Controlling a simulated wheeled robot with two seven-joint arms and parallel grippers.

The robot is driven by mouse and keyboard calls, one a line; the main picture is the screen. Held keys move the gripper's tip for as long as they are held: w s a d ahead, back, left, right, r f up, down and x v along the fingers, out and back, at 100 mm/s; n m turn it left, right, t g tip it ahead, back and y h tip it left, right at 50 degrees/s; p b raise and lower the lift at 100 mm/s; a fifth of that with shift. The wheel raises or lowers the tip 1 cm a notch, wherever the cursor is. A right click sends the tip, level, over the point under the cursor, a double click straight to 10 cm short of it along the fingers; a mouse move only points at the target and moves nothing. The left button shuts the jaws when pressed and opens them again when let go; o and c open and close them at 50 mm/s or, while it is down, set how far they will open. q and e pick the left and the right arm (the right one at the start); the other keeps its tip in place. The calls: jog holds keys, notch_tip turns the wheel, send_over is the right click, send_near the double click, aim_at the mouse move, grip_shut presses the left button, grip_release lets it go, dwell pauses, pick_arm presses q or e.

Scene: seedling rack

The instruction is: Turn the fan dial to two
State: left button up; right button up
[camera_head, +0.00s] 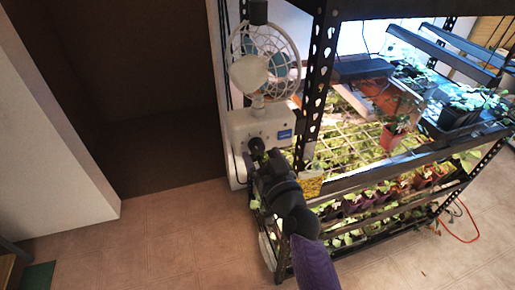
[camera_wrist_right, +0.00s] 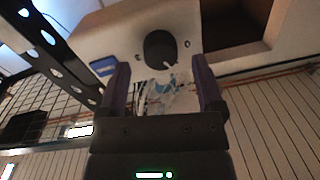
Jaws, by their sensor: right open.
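The white caged fan (camera_head: 262,65) sits above a light control box (camera_head: 272,122) on the left side of the rack. In the right wrist view the dial (camera_wrist_right: 160,47) is a dark round knob on the box face (camera_wrist_right: 110,40), with a white pointer mark near its lower edge. Which setting it points at cannot be read. My right gripper (camera_wrist_right: 162,82) is open, its two fingers on either side below the dial and apart from it. In the head view my right gripper (camera_head: 262,156) is at the box front and partly covers it. My left gripper is out of view.
A black perforated rack post (camera_head: 316,85) stands close to the right of the box, with plant shelves beyond. A blue label (camera_head: 285,134) is on the box. The tiled floor (camera_head: 140,245) at the left is clear.

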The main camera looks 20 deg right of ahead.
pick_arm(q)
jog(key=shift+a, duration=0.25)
pick_arm(e)
jog(key=shift+w, duration=0.95)
jog(key=shift+a, duration=0.1)
jog(key=shift+c, duration=1)
grip_shut()
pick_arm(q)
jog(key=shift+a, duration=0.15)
pick_arm(e)
jog(key=m, duration=0.4)
jog(key=shift+m+p, duration=0.3)
jog(key=shift+m, duration=0.1)
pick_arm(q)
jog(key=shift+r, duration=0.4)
pick_arm(e)
jog(key=shift+f+m, duration=0.1)
jog(key=shift+m, duration=2.4)
